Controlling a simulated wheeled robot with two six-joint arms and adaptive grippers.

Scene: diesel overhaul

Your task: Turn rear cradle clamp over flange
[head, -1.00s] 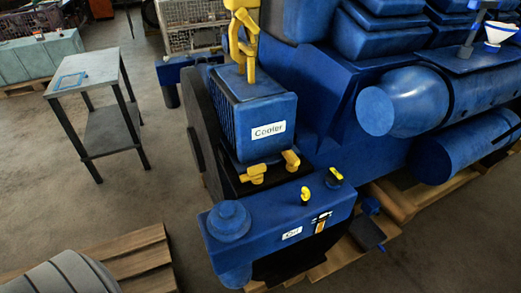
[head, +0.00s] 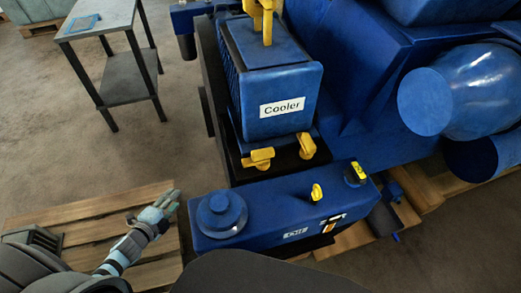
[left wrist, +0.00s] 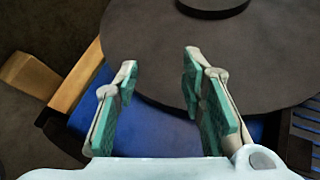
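The blue cooler (head: 275,90) stands on a dark cradle. Two yellow clamps are at its near lower edge, a left one (head: 257,158) and a right one (head: 306,146). I cannot tell which is the rear clamp, nor see clearly how each sits over the flange. My left gripper (head: 168,202) is at the lower left, above a wooden pallet and apart from both clamps. In the left wrist view its green-padded fingers (left wrist: 160,65) stand apart with nothing between them. My right gripper is not in view.
A blue unit (head: 280,215) with a round cap and yellow handles (head: 316,192) lies in front of the cradle. The large blue engine (head: 365,110) fills the right. A grey table (head: 100,18) stands at the upper left. Open floor lies between it and the pallet (head: 100,218).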

